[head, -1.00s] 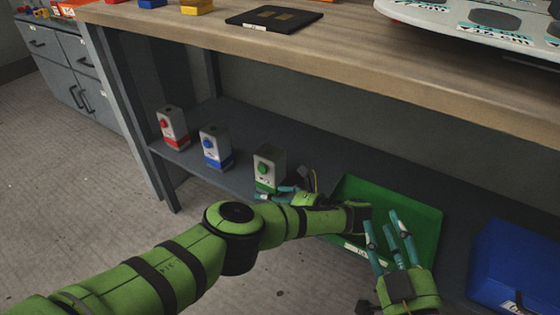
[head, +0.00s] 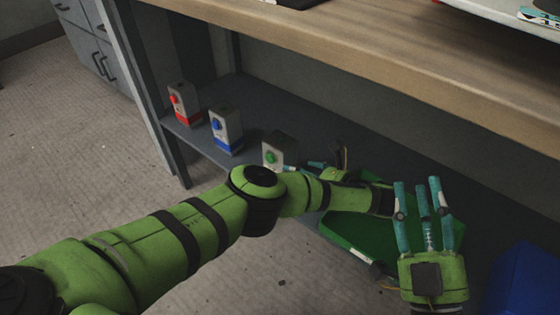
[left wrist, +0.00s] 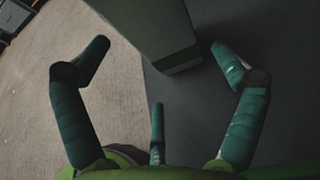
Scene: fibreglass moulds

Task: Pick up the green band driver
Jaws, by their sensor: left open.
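The green band driver (head: 277,149) is a small grey box with a green knob, upright on the low shelf in the head view. My left arm hides its lower part. In the left wrist view the driver (left wrist: 158,30) stands ahead at the top, between the spread fingers. My left gripper (head: 316,166) is just right of the driver in the head view, partly hidden by my own arm. It is open and empty, with a gap to the box in the wrist view (left wrist: 155,75). My right gripper (head: 422,205) has its fingers apart and pointing up, empty, at the right.
A blue band driver (head: 226,131) and a red band driver (head: 184,103) stand left of the green one. A green tray (head: 352,235) lies behind my left forearm, and a blue bin (head: 527,280) is at the lower right. The worktop (head: 340,50) overhangs the shelf (head: 262,118).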

